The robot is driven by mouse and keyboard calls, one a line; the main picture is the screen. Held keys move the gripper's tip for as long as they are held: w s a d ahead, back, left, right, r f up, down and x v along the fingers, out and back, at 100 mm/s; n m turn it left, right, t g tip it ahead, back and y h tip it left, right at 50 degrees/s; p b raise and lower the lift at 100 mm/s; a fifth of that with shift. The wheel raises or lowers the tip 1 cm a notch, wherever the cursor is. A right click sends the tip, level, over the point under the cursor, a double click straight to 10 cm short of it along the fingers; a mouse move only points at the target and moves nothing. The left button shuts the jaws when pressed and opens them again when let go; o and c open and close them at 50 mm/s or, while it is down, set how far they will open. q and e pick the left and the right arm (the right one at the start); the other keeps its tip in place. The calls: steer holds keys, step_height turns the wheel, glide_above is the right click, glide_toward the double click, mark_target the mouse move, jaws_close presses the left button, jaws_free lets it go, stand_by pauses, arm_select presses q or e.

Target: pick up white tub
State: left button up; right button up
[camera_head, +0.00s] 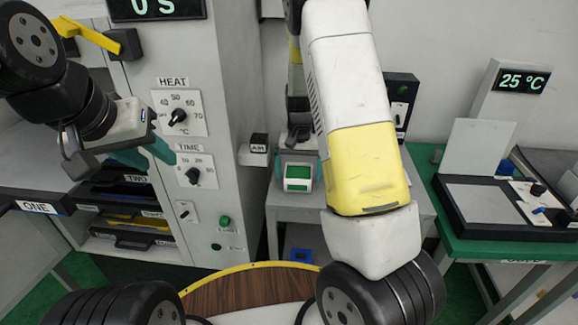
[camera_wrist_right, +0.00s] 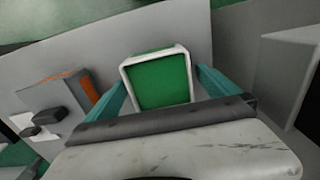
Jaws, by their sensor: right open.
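The white tub is a small box with a white rim and green inside, on a grey stand in the middle of the head view (camera_head: 298,185). In the right wrist view the tub (camera_wrist_right: 186,48) sits between the fingertips. My right gripper (camera_head: 299,160) is open, with one teal finger on each side of the tub; the fingers also show in the right wrist view (camera_wrist_right: 160,82). Whether they touch the tub walls is hard to tell. My left gripper (camera_head: 150,157) is empty in front of the dial panel, its teal fingers apart.
A grey cabinet with HEAT (camera_head: 177,115) and TIME (camera_head: 193,175) dials stands left of the stand (camera_head: 345,207). A small AIR fixture (camera_head: 257,148) juts from its side. A green table (camera_head: 470,245) with a 25 °C display (camera_head: 522,81) is at right.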

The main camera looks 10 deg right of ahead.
steer(key=c, duration=1.5)
steer(key=shift+c, duration=0.2)
